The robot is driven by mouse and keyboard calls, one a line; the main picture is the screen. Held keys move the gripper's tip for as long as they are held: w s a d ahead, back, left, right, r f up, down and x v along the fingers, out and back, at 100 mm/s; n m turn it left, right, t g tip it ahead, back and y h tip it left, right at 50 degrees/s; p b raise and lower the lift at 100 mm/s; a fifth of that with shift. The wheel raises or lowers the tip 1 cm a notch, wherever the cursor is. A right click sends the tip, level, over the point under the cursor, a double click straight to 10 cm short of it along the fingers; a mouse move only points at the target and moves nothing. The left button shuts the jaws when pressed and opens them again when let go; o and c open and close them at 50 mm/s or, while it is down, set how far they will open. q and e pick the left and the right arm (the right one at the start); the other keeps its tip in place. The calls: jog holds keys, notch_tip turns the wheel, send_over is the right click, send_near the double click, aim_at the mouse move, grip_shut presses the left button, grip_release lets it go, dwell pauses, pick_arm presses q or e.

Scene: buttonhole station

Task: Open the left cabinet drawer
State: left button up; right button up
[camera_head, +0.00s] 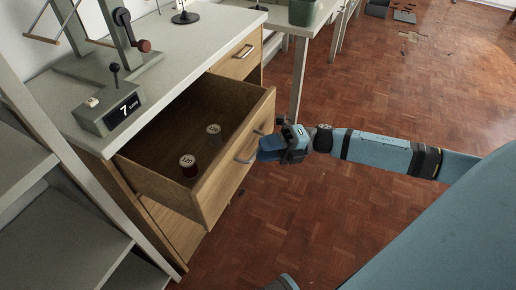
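The left cabinet drawer (240,118) is wooden and stands pulled well out from under the grey worktop. Its inside shows from above. A curved metal handle (243,157) is on its front. My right gripper (259,151) is at this handle, its arm reaching in from the right. The hand covers part of the handle and its fingers, so I cannot tell whether they are closed on it. My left gripper is not in view.
Two small round labelled items, one dark red (189,167) and one greyish (214,132), stand in the drawer. The worktop (185,62) carries a grey display box (108,112) and a crank stand. A second drawer (238,66) is shut. Grey shelves (75,240) stand at left.

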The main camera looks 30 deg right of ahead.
pick_arm(q)
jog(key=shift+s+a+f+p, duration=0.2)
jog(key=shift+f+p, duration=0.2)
jog(key=shift+p, duration=0.05)
pick_arm(e)
jog(key=v, duration=1.1)
jog(key=shift+d, duration=0.2)
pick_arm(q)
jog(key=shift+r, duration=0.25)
